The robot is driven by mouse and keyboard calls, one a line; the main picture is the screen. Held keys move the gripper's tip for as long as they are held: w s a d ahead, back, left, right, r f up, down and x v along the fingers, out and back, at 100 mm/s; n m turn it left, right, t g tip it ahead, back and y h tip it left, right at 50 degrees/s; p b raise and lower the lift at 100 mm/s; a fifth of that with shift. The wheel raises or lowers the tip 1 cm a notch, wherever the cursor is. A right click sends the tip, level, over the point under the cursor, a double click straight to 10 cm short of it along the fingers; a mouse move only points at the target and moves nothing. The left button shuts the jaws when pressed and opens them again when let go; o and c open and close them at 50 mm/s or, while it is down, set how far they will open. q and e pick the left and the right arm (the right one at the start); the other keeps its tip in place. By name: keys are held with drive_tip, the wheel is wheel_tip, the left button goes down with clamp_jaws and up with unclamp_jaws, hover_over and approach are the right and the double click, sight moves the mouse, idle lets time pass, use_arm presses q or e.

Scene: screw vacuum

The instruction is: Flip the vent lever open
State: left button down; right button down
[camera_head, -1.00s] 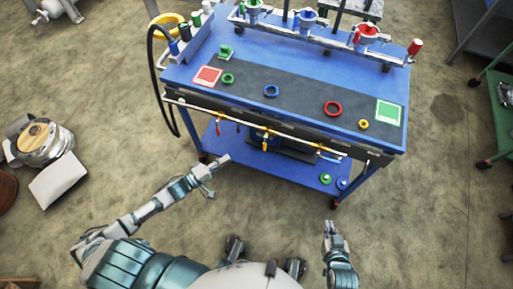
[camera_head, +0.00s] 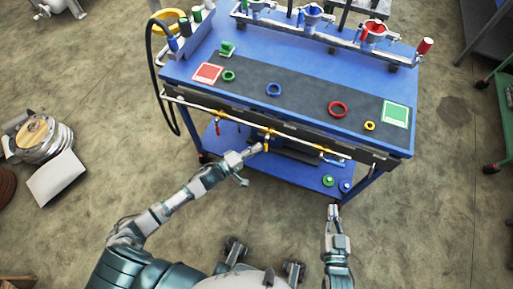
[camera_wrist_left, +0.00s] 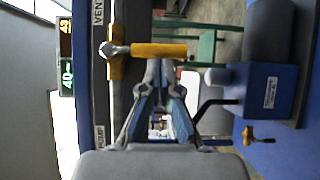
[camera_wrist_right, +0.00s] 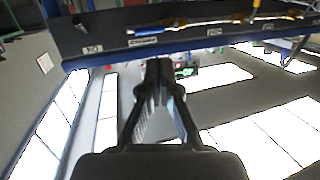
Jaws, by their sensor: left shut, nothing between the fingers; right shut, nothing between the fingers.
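The vent lever is a yellow handle (camera_head: 266,141) on the pipe along the cart's front edge. In the left wrist view the yellow handle (camera_wrist_left: 160,49) lies across the picture, beside the VENT label (camera_wrist_left: 98,12). My left gripper (camera_head: 260,148) is shut and empty, with its tips close to the handle. In the left wrist view the tips (camera_wrist_left: 160,64) end just below the handle; I cannot tell whether they touch it. My right gripper (camera_head: 333,210) is shut and empty in front of the cart's right part, apart from the levers. It also shows in the right wrist view (camera_wrist_right: 158,66).
The blue cart (camera_head: 185,72) carries coloured rings, a red square (camera_head: 208,72) and a green square (camera_head: 396,113). A red lever (camera_head: 217,127) and a blue lever (camera_head: 334,161) are on the same front edge.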

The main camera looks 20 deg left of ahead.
drive_tip(key=shift+a, duration=0.1)
use_arm(q)
drive_tip(key=shift+d+f, duration=0.1)
drive_tip(key=shift+f, duration=0.05)
use_arm(e)
drive_tip(key=shift+w+r, duration=0.1)
use_arm(q)
drive_tip(key=shift+d+n, duration=0.1)
drive_tip(key=shift+n, duration=0.3)
use_arm(e)
drive_tip(key=shift+r+t, duration=0.25)
drive_tip(key=shift+t, duration=0.05)
